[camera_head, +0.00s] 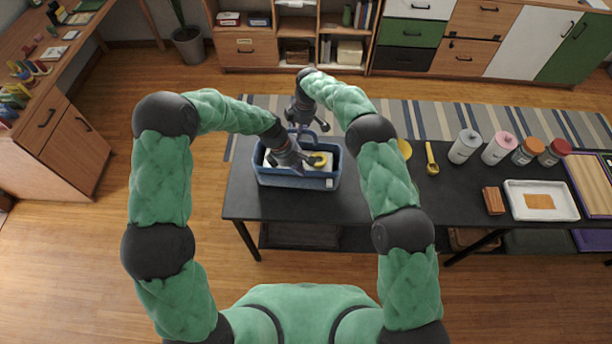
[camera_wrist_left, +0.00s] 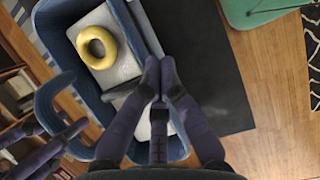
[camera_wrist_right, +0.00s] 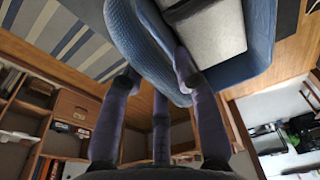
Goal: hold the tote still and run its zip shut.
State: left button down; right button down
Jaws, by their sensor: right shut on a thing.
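The blue tote (camera_head: 318,182) stands upright on the black table with its top open. A yellow ring (camera_wrist_left: 97,47) lies on a pale grey block (camera_wrist_left: 118,68) inside it. My right gripper (camera_head: 305,115) is at the far side of the tote; in the right wrist view its fingers are shut on the tote's blue wall or handle (camera_wrist_right: 142,45). My left gripper (camera_wrist_left: 160,66) is over the near rim, its two fingertips close together beside the grey block. Whether they pinch anything is unclear. I cannot make out the zip or its pull.
The black table (camera_head: 250,200) continues right, with a yellow scoop (camera_head: 432,158), several lidded jars (camera_head: 500,147), a brown block (camera_head: 493,200) and a white tray (camera_head: 541,200). Table left of the tote is bare. A striped rug (camera_head: 440,115) and shelves (camera_head: 300,30) lie beyond.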

jog(key=shift+r, duration=0.1)
pick_arm(q)
jog(key=shift+v, duration=0.9)
pick_arm(e)
jog(key=c, duration=0.8)
grip_release()
jog(key=shift+c, duration=0.2)
